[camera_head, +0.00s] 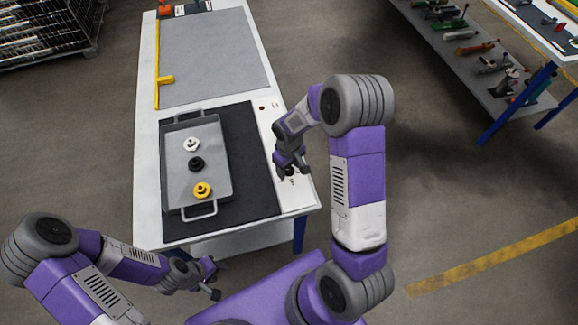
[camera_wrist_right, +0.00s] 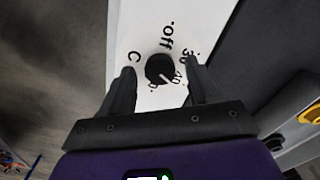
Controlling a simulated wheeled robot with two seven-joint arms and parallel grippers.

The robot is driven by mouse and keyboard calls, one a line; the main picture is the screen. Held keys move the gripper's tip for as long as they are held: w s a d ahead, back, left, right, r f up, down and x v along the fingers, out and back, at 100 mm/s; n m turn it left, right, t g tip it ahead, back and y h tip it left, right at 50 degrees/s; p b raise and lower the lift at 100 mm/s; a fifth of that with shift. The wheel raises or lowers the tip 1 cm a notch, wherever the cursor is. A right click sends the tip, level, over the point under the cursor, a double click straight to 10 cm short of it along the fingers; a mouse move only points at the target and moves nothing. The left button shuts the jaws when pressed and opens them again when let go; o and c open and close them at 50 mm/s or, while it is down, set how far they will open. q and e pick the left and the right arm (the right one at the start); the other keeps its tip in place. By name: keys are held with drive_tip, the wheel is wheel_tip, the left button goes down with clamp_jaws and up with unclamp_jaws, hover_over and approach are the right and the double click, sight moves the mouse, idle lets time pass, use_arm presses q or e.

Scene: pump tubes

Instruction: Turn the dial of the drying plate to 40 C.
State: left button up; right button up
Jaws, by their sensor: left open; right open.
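The drying plate (camera_head: 250,150) is the dark flat panel on the white table. Its dial (camera_wrist_right: 160,68) is a round black knob with a white pointer mark, on a white strip printed "off", 30, 40 and C. The mark points to the lower right, close to the 40; its exact alignment is hard to tell. My right gripper (camera_wrist_right: 160,80) is open, with one finger on each side of the dial and visible gaps. In the head view my right gripper (camera_head: 293,168) is over the table's right strip and hides the dial. My left gripper (camera_head: 212,277) is open and empty by the table's front.
A grey tray (camera_head: 217,150) with white, black and yellow knobbed parts stands on the drying plate. A shelf with tools (camera_head: 470,60) is at the right.

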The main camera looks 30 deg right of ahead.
sight(289, 170)
wheel_tip(289, 170, up, 8)
drive_tip(key=shift+f+p, duration=0.2)
drive_tip(key=shift+p, duration=0.75)
use_arm(q)
drive_tip(key=shift+r, duration=0.95)
